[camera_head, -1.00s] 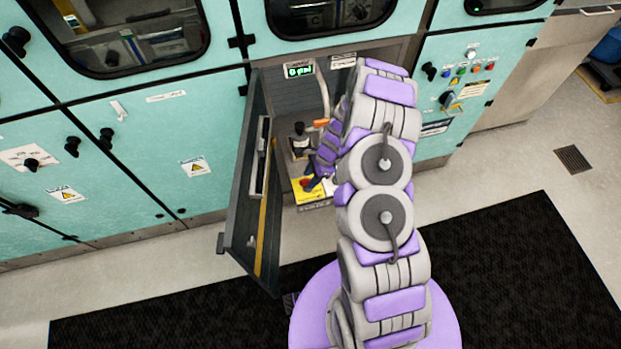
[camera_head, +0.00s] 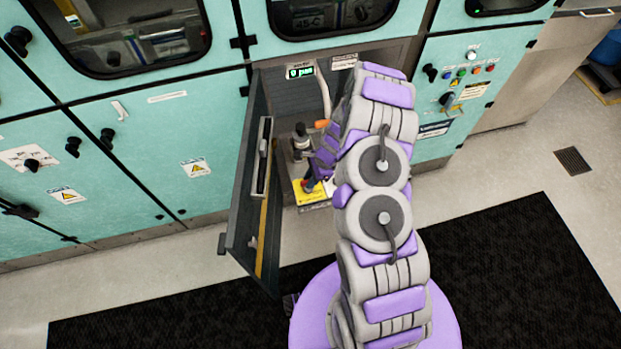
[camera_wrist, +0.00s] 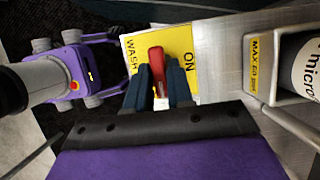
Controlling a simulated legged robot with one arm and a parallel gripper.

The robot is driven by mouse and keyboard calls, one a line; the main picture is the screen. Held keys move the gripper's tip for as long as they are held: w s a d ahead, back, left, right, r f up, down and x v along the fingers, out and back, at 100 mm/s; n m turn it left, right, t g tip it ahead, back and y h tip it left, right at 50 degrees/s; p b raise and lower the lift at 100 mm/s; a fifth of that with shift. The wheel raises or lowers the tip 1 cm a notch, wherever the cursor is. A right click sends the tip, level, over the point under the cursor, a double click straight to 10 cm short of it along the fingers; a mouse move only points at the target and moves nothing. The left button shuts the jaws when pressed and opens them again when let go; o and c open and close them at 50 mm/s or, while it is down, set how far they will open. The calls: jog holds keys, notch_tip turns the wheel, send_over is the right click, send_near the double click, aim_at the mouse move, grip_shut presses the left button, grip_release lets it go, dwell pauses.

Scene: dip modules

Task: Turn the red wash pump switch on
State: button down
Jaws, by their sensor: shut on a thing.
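The red wash pump switch (camera_wrist: 157,65) sits on a yellow plate (camera_wrist: 132,52) lettered "WASH" and "ON" in the wrist view. Its red handle stands between the two dark fingers of my gripper (camera_wrist: 158,82), which are shut on it. In the head view my gripper (camera_head: 312,181) reaches down into the open cabinet, at the yellow plate (camera_head: 308,196). There the switch is mostly hidden by my gripper.
The dark cabinet door (camera_head: 252,190) stands open left of my arm. A grey holder (camera_wrist: 272,70) with a filter labelled "micro" is right of the plate. A green pressure display (camera_head: 300,72) hangs above. A control panel (camera_head: 462,75) is at right.

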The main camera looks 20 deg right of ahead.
jog(key=n+g+p, duration=0.1)
jog(key=n, duration=0.1)
jog(key=n+g, duration=0.1)
jog(key=n, duration=0.1)
jog(key=shift+w+a+n+p, duration=0.15)
jog(key=shift+n+p, duration=0.2)
jog(key=shift+n, duration=0.05)
jog(key=n, duration=0.2)
jog(key=n+g+h, duration=0.1)
jog(key=n, duration=0.1)
jog(key=shift+w+a+n+p, duration=0.1)
jog(key=shift+w+n+p, duration=0.05)
jog(key=shift+n+p, duration=0.15)
jog(key=n+g+h, duration=0.1)
jog(key=n, duration=0.3)
jog(key=shift+a+h, duration=0.1)
jog(key=shift+h, duration=0.3)
jog(key=shift+a+n+g+h+p, duration=0.1)
jog(key=shift+n+g+h+p, duration=0.45)
jog(key=shift+n, duration=1.65)
jog(key=shift+t+h, duration=0.25)
jog(key=c, duration=1.1)
grip_release()
